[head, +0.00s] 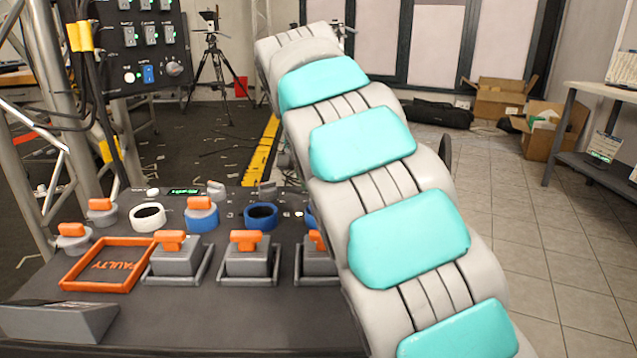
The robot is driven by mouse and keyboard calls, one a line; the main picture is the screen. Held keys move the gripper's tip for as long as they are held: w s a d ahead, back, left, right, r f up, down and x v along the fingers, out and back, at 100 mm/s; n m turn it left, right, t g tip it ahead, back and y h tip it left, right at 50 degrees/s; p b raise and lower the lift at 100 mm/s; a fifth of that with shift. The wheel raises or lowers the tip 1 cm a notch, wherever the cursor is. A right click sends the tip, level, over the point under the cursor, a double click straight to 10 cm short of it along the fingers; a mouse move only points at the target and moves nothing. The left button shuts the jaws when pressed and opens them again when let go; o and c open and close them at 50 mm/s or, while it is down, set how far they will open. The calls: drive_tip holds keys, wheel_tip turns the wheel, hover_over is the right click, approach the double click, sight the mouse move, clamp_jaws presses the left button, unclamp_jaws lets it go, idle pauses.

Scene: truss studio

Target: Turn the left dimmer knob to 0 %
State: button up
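A dark control panel (112,88) stands upright at the upper left of the head view. I cannot tell which of these is a dimmer, or read any setting. A small lit green display (185,191) is at the back of the dark bench. A small grey part (215,189) sits beside it. My arm rises across the middle and right, hiding the bench's right part. My gripper does not show.
The dark bench (200,315) holds several grey blocks with orange tops (248,240), white (147,217) and blue rings (261,215), and an orange FAULTY frame (108,284). A truss (60,80) stands left. Cardboard boxes (552,140) and a shelf (600,165) stand right.

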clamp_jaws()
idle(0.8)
